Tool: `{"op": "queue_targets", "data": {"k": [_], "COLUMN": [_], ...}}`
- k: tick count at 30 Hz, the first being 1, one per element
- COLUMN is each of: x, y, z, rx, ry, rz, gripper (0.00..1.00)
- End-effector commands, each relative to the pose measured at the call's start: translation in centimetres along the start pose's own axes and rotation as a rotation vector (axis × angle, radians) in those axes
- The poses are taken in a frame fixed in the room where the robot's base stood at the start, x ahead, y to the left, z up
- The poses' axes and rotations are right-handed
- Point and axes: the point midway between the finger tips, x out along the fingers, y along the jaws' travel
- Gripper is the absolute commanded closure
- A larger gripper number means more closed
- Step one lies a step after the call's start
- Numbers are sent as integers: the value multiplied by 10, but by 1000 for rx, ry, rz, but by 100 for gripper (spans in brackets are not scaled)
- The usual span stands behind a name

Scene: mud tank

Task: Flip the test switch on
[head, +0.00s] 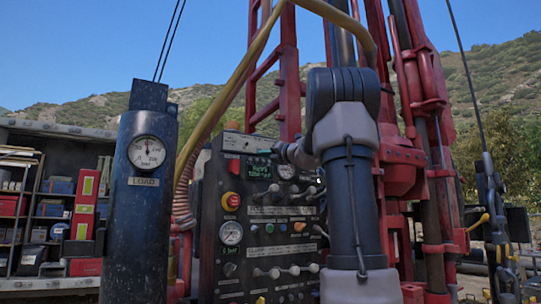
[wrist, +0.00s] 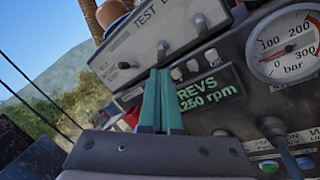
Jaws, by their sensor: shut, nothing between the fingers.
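A pale box marked "TEST B…" (wrist: 150,40) sits along the top of the control panel in the wrist view, the rest of its label cut off. Contact is not clear. In the head view the pale box (head: 247,143) is at the panel's top, partly behind my arm.
Below the box are a green "REVS" display (wrist: 210,92), a pressure gauge (wrist: 287,45) and a dark lever (wrist: 275,130). The head view shows a red knob (head: 231,201) on the panel and a dark cylinder with a "LOAD" gauge (head: 148,152) at left.

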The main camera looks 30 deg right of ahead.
Motion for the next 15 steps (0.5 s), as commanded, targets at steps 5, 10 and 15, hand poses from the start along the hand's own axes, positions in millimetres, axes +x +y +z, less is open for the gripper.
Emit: {"op": "queue_targets", "data": {"k": [5,10,15], "x": [16,19,19], "y": [0,0,0], "z": [0,0,0], "rx": [0,0,0], "ry": [0,-1,-1], "rz": [0,1,0], "gripper": [100,100,100]}}
